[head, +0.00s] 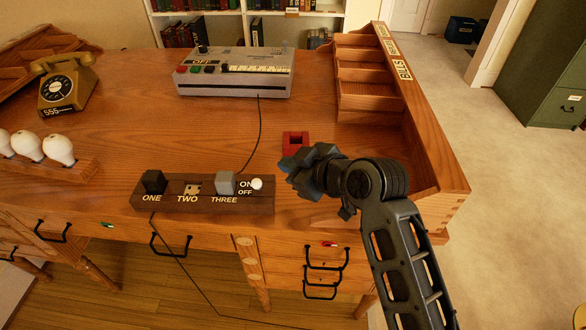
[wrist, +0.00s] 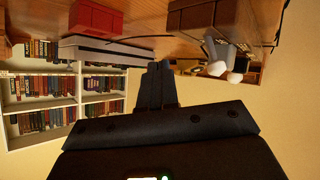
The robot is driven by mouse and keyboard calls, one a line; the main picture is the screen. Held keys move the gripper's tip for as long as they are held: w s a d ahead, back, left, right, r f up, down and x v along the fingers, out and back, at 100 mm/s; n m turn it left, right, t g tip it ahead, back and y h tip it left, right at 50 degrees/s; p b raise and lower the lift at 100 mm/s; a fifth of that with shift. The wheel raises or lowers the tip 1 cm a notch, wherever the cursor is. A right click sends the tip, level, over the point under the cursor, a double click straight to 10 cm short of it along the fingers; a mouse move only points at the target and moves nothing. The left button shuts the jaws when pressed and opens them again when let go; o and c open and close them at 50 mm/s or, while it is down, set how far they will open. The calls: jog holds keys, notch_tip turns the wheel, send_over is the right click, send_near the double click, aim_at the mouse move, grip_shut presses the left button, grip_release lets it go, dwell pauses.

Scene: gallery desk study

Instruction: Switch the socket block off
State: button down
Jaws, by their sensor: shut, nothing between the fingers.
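The socket block (head: 203,205) is a dark wooden bar near the desk's front edge. Its sockets are marked ONE, TWO and THREE. A black plug (head: 153,182) is in ONE, TWO is empty, and a grey plug (head: 225,184) is in THREE. A white round switch knob (head: 257,184) sits at its right end, beside the ON and OFF marks and about level with ON. My gripper (head: 288,165) is shut and empty, just right of and above the knob in the picture, apart from it. Its closed fingers show in the wrist view (wrist: 158,72).
A red block (head: 296,141) lies just behind my gripper. A grey machine (head: 235,72), with a cord running toward the socket block, stands at the back. A wooden bills rack (head: 372,85) lines the right side. White bulbs (head: 58,149) and a telephone (head: 68,85) are left.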

jog(key=v, duration=1)
jog(key=shift+d, duration=0.15)
